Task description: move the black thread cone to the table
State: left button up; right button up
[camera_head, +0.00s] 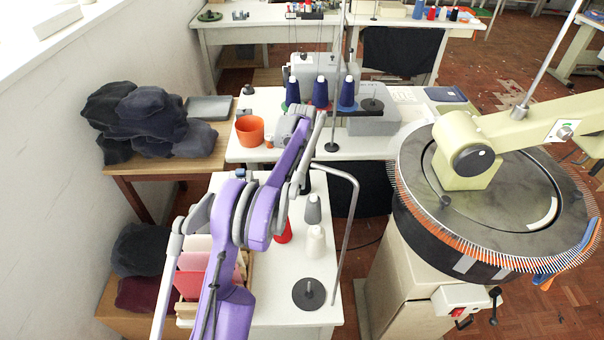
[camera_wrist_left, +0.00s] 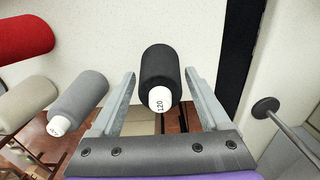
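The black thread cone (camera_wrist_left: 160,75), with a white tip marked 120, stands between my left gripper's fingers (camera_wrist_left: 160,88) in the left wrist view. A gap shows on each side of it, so the gripper is open around it and not clamped. In the head view my purple left arm reaches over the white table (camera_head: 265,313) and its gripper points down near the table's back; the arm hides most of the black cone there. My right gripper is in neither view.
A grey cone (camera_head: 313,209), a cream cone (camera_head: 316,241) and a red cone (camera_head: 283,232) stand close by. A black disc stand (camera_head: 309,293) and a bent metal rod (camera_head: 350,200) are at the right. An orange pot (camera_head: 250,131) stands on the table behind. A round machine (camera_head: 500,200) is at right.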

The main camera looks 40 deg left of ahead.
pick_arm(q)
jog(key=shift+o, duration=0.8)
notch_tip(320, 180, up, 12)
jog(key=shift+r+p, duration=0.2)
jog(key=shift+p, duration=0.4)
